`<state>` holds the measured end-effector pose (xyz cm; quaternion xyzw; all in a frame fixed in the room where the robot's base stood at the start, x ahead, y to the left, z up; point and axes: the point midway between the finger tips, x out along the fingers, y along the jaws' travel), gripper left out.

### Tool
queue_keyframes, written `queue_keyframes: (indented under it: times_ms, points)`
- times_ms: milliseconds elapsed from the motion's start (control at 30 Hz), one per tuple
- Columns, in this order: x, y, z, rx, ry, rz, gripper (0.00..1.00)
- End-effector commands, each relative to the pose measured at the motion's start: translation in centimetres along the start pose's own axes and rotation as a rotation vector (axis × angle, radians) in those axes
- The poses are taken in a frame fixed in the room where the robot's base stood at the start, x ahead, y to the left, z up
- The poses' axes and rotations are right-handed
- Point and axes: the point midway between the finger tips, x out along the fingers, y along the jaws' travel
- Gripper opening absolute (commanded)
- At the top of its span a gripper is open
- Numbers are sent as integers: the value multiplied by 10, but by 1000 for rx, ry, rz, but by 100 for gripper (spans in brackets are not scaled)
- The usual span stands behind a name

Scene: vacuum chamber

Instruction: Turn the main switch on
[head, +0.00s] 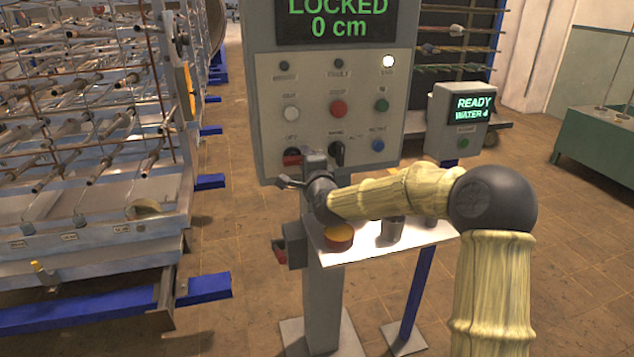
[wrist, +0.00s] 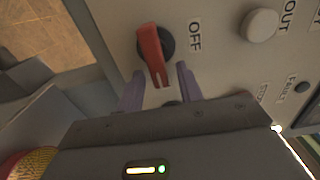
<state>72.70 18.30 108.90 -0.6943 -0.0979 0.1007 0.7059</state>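The panel (head: 330,80) faces me, with a screen reading "LOCKED 0 cm". The main switch, a red rotary handle (wrist: 152,52) by an "OFF" label, sits at the panel's lower left. My gripper (wrist: 160,70) is open, with one finger on each side of the handle's lower end in the wrist view. I see gaps beside the handle and cannot tell that either finger touches it. In the head view my gripper (head: 290,182) is just below the switch.
A black knob (head: 336,150) is right of the switch; white (head: 291,113), red (head: 338,108), green and blue buttons are nearby. A shelf below holds a red-and-yellow button (head: 338,237) and a grey cup (head: 388,231). A small "READY" console (head: 462,125) stands right; a metal rack (head: 90,240) fills the left.

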Motion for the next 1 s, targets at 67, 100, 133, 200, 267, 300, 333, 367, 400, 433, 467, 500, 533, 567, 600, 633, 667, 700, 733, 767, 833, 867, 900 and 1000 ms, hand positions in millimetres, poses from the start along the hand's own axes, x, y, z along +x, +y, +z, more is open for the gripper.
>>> queue_keyframes:
  times_ms: [67, 100, 133, 200, 267, 300, 333, 367, 400, 433, 467, 500, 533, 567, 600, 633, 667, 700, 733, 767, 833, 867, 900, 1000]
  points:
    - [-10, 0, -1, -3, 0, 0, 36]
    - [-15, 1, -1, -4, 0, 1, 36]
    - [-20, 0, -1, -4, 1, 0, 36]
    - [-31, 1, -1, -4, 1, 1, 36]
    - [-42, 1, -1, -4, 0, 1, 36]
    - [-48, 1, -1, -4, 1, 0, 36]
    - [-53, 1, -1, -4, 1, 1, 36]
    - [-59, 1, -1, -5, 0, 1, 36]
    - [-66, 1, -1, -5, 1, 1, 36]
    - [-71, 1, -1, -4, 1, 1, 36]
    - [-77, 1, -1, -5, 1, 1, 36]
    - [-84, 1, -1, -5, 1, 2, 36]
    - [-89, 1, -1, -4, 1, 2, 36]
    - [-95, 1, -1, -5, 1, 2, 36]
    - [-102, 1, -1, -4, 1, 1, 36]
    - [-108, 1, -1, -5, 1, 2, 36]
    - [-113, 1, -1, -5, 0, 3, 36]
    - [-120, 0, -1, -5, 0, 2, 36]
    - [-126, 0, -1, -6, 0, 3, 36]
    - [-132, 0, -1, -6, 0, 2, 36]
    - [-144, 1, 0, -6, 0, 3, 36]
    - [-148, 0, 0, -4, 0, 3, 36]
    - [-153, 0, 0, -4, -1, 3, 36]
    - [-162, 1, 0, -3, -2, 3, 36]
